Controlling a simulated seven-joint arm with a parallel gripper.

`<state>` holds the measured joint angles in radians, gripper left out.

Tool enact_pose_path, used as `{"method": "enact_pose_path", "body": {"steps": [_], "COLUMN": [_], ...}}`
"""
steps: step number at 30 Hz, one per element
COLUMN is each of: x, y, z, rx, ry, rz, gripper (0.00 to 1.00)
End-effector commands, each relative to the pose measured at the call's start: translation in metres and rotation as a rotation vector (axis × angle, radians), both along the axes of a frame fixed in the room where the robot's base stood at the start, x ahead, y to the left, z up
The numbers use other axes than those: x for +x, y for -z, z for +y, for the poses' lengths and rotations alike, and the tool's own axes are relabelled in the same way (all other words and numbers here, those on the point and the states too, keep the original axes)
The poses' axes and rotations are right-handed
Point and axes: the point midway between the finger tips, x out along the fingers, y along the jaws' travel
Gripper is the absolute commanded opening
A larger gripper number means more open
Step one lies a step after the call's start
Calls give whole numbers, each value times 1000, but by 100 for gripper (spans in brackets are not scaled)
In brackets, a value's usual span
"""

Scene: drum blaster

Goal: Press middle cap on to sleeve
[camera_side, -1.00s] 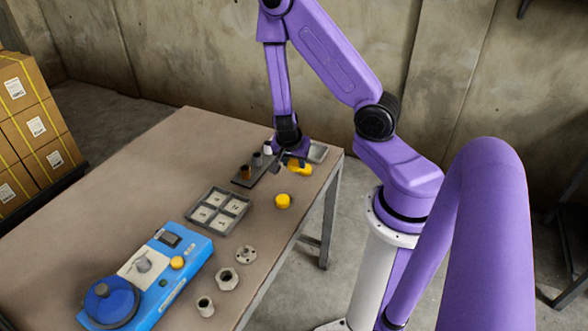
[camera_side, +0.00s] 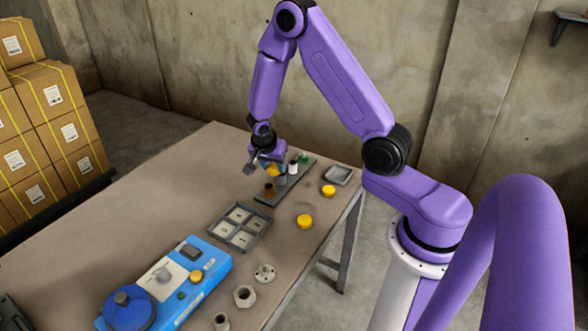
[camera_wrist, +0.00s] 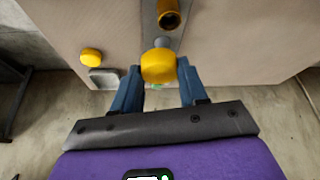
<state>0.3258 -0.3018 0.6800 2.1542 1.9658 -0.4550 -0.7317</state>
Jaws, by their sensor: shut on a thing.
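My gripper (camera_side: 268,166) is shut on a yellow cap (camera_wrist: 158,67) and holds it over the sleeve rack. In the wrist view the cap sits between the two blue fingers (camera_wrist: 159,72). A grey sleeve (camera_wrist: 162,42) shows just beyond the cap and is partly hidden by it. I cannot tell whether the cap touches the sleeve. On the dark rack (camera_side: 262,201) stand a brown sleeve (camera_side: 269,190), the grey one (camera_side: 281,179), a white one (camera_side: 293,167) and a green piece (camera_side: 304,158). The brown sleeve's open top (camera_wrist: 168,17) shows in the wrist view.
Two loose yellow caps lie on the table, one (camera_side: 329,190) near a small grey tray (camera_side: 341,175), one (camera_side: 305,221) nearer. A numbered four-compartment tray (camera_side: 240,226), a blue device (camera_side: 170,285) and metal parts (camera_side: 245,296) stand nearer.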

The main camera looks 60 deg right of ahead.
Motion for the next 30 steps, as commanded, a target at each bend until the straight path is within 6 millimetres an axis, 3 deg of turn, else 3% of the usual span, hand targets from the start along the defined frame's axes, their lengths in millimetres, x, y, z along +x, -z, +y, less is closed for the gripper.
{"method": "enact_pose_path", "body": {"steps": [4, 10, 30], "x": [15, 19, 19], "y": [-2, 2, 50], "z": [6, 8, 7], "rx": [10, 14, 13], "ry": [-10, -15, -15], "rz": [0, 3, 2], "gripper": [14, 14, 14]}}
